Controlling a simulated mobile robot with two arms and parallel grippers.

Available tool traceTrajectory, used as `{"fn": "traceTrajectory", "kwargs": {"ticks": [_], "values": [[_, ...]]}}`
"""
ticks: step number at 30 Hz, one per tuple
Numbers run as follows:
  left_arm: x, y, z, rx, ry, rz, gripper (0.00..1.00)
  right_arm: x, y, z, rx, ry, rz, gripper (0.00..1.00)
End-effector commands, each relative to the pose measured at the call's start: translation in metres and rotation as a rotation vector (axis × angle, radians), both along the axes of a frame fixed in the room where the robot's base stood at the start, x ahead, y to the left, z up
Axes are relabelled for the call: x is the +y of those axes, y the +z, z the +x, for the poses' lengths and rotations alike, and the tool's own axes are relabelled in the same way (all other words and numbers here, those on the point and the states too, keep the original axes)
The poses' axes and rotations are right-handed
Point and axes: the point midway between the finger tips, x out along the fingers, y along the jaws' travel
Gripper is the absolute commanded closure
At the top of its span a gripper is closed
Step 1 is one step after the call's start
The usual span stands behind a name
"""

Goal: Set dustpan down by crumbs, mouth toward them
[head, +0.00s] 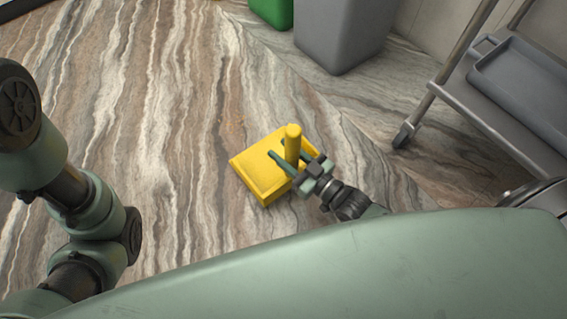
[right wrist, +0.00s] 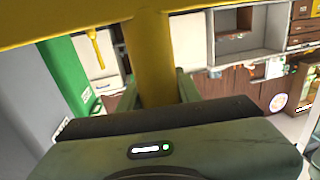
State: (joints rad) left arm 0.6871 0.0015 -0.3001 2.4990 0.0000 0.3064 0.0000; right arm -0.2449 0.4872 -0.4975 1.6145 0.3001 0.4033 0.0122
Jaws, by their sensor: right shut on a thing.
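The yellow dustpan (head: 262,172) shows near the middle of the head view, with its short handle (head: 293,140) standing up from it. My right gripper (head: 279,149) is shut on that handle, one finger on each side. In the right wrist view the dustpan's pan (right wrist: 70,20) spans the top and its handle (right wrist: 153,62) runs down between the fingers. I cannot tell whether the pan touches the floor, nor which side is its mouth.
Bare streaked floor (head: 130,110) lies left of and beyond the dustpan. A grey bin (head: 340,35) and a green bin (head: 272,10) stand at the top. A metal cart (head: 480,115) with a grey tray (head: 520,85) stands at the right, its caster (head: 404,135) on the floor.

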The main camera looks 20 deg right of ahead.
Motion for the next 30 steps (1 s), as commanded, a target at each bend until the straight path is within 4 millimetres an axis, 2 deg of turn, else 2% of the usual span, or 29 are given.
{"fn": "traceTrajectory", "kwargs": {"ticks": [9, 21, 22, 24, 30], "values": [[0.0, -0.031, -0.003, -0.01, 0.0, 0.0, 0.64, 0.0, -0.043, 0.0, -0.002, 0.0, 0.001, 1.0], [0.0, -0.031, -0.004, -0.01, 0.0, 0.0, 0.64, 0.0, -0.044, 0.0, -0.003, 0.0, 0.002, 1.0], [0.0, -0.03, -0.004, -0.01, 0.0, 0.0, 0.64, 0.0, -0.045, 0.0, -0.001, 0.0, 0.0, 0.61], [0.0, -0.03, -0.004, -0.01, -0.001, 0.0, 0.64, 0.0, -0.044, 0.0, -0.001, 0.0, 0.0, 0.44], [0.0, -0.03, -0.004, -0.01, -0.001, 0.0, 0.64, 0.0, -0.045, 0.0, 0.0, 0.0, 0.0, 0.44]]}}
